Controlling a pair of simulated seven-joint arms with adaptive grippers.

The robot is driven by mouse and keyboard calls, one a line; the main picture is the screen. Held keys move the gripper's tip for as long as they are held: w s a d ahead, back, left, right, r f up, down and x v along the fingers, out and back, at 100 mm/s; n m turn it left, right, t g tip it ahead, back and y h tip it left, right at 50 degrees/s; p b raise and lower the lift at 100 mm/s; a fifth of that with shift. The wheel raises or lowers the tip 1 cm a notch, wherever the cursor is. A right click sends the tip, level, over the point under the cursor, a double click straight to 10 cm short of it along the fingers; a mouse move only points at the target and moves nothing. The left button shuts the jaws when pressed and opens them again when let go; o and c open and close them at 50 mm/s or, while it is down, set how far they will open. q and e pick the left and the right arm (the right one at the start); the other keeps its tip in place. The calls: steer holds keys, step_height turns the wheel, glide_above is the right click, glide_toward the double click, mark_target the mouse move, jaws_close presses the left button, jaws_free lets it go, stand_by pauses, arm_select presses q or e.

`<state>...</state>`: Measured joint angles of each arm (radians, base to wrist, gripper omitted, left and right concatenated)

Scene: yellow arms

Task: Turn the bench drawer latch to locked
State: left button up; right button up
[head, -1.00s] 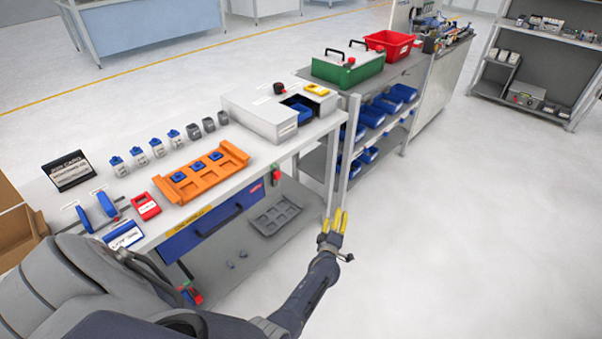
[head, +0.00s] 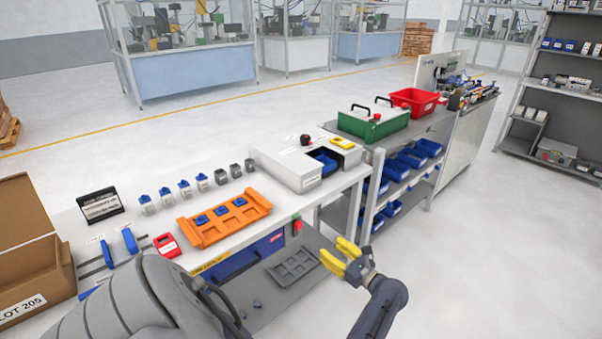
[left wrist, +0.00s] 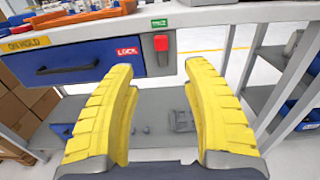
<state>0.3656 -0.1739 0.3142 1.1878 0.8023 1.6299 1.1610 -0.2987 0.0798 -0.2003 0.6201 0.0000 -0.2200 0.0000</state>
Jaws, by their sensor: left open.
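The bench drawer (head: 238,258) is blue, with a dark bar handle, under the worktop; it also shows in the left wrist view (left wrist: 62,62), looking shut. The latch (head: 296,226) is a small red piece at the drawer's right end. In the left wrist view the red latch (left wrist: 161,43) sits upright above a grey stem, right of a red LOCK label (left wrist: 127,52). My left gripper (head: 330,246) is open and empty, right of the latch and apart from it. In the wrist view its yellow fingers (left wrist: 158,68) frame the latch from below. My right gripper is out of view.
The worktop holds an orange tray (head: 182,230), a white box (head: 278,172) and small parts. A grey tray (head: 291,267) lies on the lower shelf. A shelf unit with blue bins (head: 410,157) stands behind. The floor at right is clear.

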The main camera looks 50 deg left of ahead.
mark_target(300, 224)
arm_select(q)
steer(key=a, duration=1.7)
steer(key=shift+c, duration=0.6)
jaws_close()
